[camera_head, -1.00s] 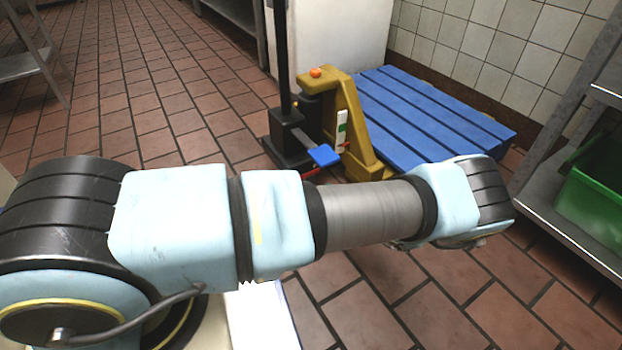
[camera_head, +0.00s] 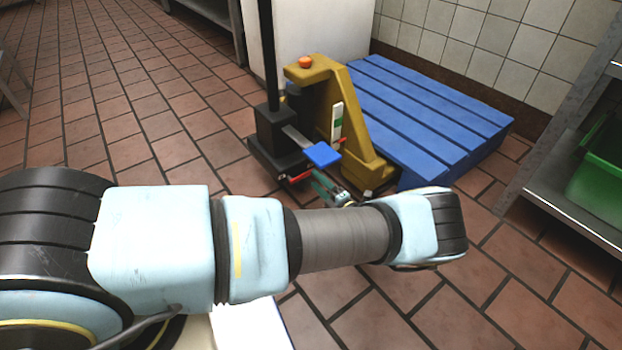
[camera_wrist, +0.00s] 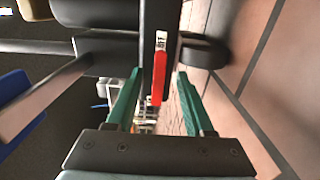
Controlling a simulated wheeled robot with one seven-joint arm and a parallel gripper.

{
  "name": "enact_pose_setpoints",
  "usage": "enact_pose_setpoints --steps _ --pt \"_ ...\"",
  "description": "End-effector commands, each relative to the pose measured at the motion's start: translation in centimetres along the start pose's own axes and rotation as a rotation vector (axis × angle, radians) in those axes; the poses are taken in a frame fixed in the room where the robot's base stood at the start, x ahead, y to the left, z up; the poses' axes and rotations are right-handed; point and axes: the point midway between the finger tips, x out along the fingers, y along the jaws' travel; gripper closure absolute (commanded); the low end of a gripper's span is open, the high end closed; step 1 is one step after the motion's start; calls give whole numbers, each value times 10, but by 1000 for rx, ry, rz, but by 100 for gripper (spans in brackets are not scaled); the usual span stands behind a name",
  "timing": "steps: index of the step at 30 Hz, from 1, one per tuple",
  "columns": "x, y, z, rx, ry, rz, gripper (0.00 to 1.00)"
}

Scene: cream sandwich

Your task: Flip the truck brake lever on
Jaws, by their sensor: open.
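The pallet truck (camera_head: 326,75) is yellow with a black base and mast. A small red lever (camera_head: 300,177) sticks out low at its near side, below a blue pedal (camera_head: 322,154). My gripper (camera_head: 321,184) is low beside the truck, just right of the red lever, its teal fingers partly visible past my arm. In the wrist view, my gripper (camera_wrist: 160,74) is open, and the red lever (camera_wrist: 159,78) appears between the two fingers, with a clear gap on each side. I cannot tell how deep it sits between them.
A blue pallet (camera_head: 430,115) lies behind the truck, against the tiled wall. A metal shelf (camera_head: 560,205) with a green crate (camera_head: 598,175) stands at the right. In the wrist view, the blue pedal (camera_wrist: 15,105) is at the left edge. The floor left of the truck is clear.

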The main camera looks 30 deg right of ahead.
Motion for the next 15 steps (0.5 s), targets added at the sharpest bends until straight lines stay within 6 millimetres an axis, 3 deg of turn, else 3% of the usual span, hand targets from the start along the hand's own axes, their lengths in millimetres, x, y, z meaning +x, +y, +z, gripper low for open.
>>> enact_pose_setpoints --steps 6,15 --pt "28 -2 -1 0 1 0 48" --pt "35 0 0 0 0 0 48"
